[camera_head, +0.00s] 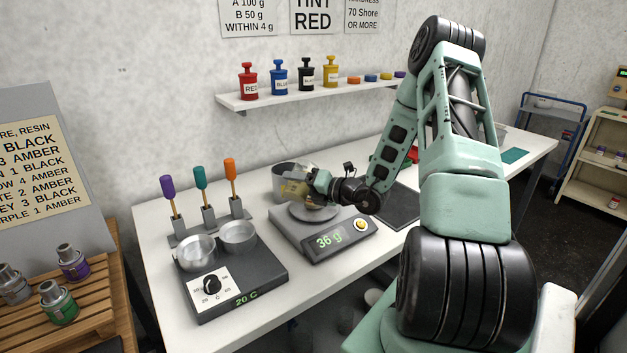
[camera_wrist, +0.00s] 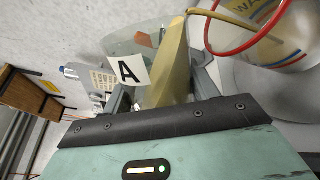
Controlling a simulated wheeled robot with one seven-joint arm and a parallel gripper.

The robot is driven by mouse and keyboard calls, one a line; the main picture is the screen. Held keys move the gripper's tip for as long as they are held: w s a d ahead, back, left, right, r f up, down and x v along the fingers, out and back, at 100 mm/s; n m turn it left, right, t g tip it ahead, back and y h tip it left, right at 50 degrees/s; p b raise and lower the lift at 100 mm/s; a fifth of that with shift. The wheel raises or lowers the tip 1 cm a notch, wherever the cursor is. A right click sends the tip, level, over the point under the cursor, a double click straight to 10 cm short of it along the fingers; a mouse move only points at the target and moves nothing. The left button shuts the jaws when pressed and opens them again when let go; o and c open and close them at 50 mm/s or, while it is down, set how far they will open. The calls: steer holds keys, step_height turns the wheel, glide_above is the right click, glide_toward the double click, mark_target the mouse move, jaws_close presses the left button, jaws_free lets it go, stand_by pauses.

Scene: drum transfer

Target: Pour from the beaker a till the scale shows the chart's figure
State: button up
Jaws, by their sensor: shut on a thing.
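My gripper (camera_wrist: 165,95) is shut on beaker A (camera_wrist: 128,45), a clear vessel with an "A" label and amber liquid inside. In the head view the beaker (camera_head: 292,188) is tilted above the scale (camera_head: 290,235), beside my wrist. In the wrist view the amber liquid reaches the lip, and a thin amber strand runs right from it. The scale's display (camera_head: 328,240) reads 36 g. A round metal piece (camera_head: 300,211) sits on the scale, partly hidden by my gripper. The wall chart (camera_head: 253,17) reads A 100 g, B 50 g, within 4 g.
A grey pot (camera_head: 284,172) stands behind the beaker. A hot plate (camera_head: 240,285) with two metal cups, reading 20 C, is left of the scale. Handled tools (camera_head: 200,180) stand behind it. A shelf (camera_head: 300,97) holds coloured bottles. A dark mat (camera_head: 395,207) lies right.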

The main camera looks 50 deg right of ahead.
steer(key=shift+r+m+p, duration=0.35)
steer(key=shift+m+p, duration=0.25)
stand_by(1.0)
steer(key=shift+f+m+y, duration=0.1)
steer(key=shift+m+y, duration=0.2)
stand_by(0.8)
